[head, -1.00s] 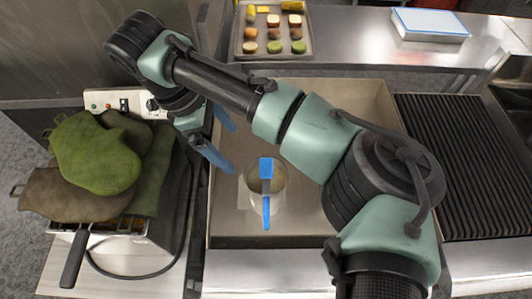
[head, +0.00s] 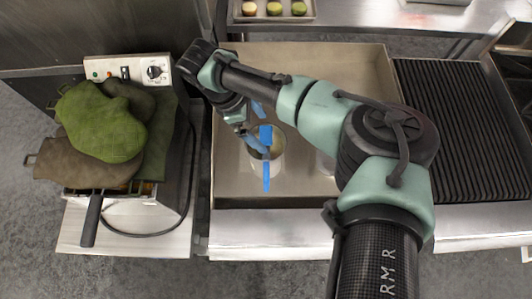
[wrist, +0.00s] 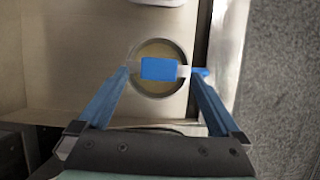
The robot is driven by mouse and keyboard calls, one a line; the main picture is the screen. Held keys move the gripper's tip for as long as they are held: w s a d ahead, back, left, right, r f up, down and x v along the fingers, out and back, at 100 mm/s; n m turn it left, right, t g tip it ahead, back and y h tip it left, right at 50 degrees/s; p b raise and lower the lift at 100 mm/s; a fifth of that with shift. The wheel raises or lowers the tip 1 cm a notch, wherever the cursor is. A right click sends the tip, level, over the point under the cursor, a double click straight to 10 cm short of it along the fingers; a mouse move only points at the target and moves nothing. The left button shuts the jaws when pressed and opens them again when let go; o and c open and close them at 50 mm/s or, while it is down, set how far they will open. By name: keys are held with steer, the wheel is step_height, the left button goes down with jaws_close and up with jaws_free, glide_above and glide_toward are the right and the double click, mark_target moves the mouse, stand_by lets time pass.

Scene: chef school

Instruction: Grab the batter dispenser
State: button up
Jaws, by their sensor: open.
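The batter dispenser (head: 278,158) is a round, pale see-through container with a blue grip across its top and a blue handle. It stands in the shallow metal tray. In the wrist view the dispenser (wrist: 160,92) shows from above, with its blue top piece in the middle and a tan inside. My gripper (wrist: 160,74) is open, with one blue finger on each side of the dispenser's top. In the head view my gripper (head: 257,126) is at the dispenser, partly overlapping it. I cannot tell whether the fingers touch it.
The metal tray (head: 370,75) has raised walls around the dispenser. A pale round container (head: 325,163) stands to the right, partly hidden by my arm. A fryer with green and brown mitts (head: 100,125) is at left. A black ribbed grill (head: 455,130) is at right.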

steer(key=shift+x, duration=1.1)
steer(key=shift+w, duration=0.1)
jaws_close()
